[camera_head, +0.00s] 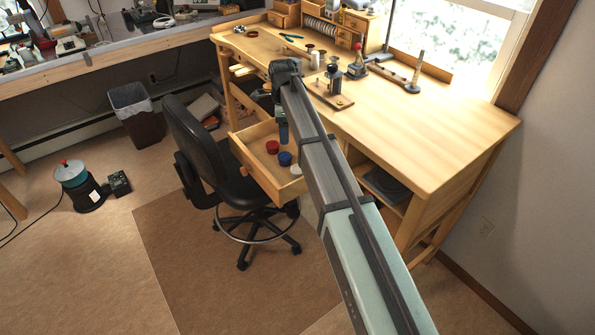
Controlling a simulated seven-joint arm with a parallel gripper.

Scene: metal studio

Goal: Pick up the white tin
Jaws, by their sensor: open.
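The white tin (296,170) is small and round and lies in the open drawer (240,147) of the wooden bench, near its front right corner. Part of it may be hidden behind my arm. A blue tin (285,158) and a red tin (272,147) lie to its upper left in the same drawer. My gripper (283,134) points down over the drawer, above the blue and red tins in the picture, and is open. It appears apart from the tins, with nothing visible in it. Its fingers are small and partly hidden by my arm.
The wooden bench (440,135) stands above and behind the drawer, with a small board and bottle (333,85) near its edge. A black chair (196,145) stands close left of the drawer. A bin (135,112) and a turquoise-topped machine (75,182) stand further left.

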